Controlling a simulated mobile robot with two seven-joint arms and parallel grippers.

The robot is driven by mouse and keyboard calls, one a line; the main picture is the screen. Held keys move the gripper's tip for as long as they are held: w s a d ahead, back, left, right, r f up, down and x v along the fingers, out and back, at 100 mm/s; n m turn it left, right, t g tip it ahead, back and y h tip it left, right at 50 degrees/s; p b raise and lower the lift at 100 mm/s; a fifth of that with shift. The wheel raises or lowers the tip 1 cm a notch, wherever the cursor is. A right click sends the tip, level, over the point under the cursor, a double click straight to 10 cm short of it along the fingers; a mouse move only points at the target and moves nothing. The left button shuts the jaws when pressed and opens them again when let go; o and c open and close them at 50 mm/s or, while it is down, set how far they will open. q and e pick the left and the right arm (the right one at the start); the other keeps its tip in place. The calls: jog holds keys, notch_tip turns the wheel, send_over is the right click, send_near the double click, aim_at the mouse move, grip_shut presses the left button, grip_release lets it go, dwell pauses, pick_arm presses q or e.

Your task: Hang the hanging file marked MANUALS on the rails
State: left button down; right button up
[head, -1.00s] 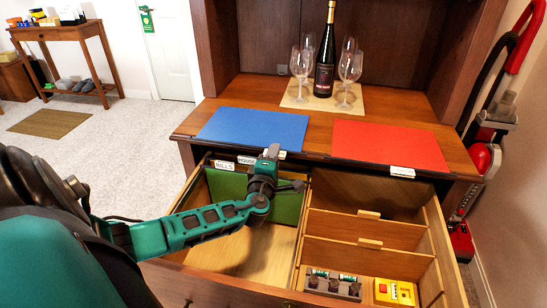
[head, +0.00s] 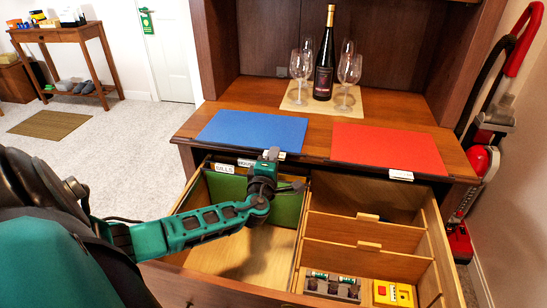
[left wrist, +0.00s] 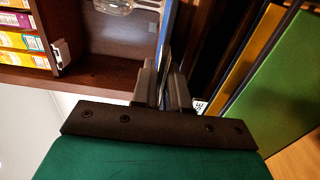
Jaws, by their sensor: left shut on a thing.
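A blue file (head: 251,131) lies flat on the hutch counter, its front edge at the counter's lip. A red file (head: 390,147) lies flat to its right. Each has a white label at its front edge, too small to read, so I cannot tell which is marked MANUALS. My left gripper (head: 270,154) is at the blue file's front edge. In the left wrist view its fingers (left wrist: 165,82) are shut on the thin blue edge. Below, the open drawer (head: 225,258) has a green file (head: 228,186) hanging at its back left. My right gripper is not in view.
White tabs reading BILLS (head: 224,168) and HOUSE show at the drawer's back. The drawer's right half has wooden dividers (head: 362,228), a dark battery tray (head: 331,288) and a yellow box (head: 394,293). A bottle (head: 324,60) and several glasses stand behind the files.

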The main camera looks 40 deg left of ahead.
pick_arm(q)
jog(key=shift+r+p, duration=0.6)
jog(key=shift+r, duration=0.05)
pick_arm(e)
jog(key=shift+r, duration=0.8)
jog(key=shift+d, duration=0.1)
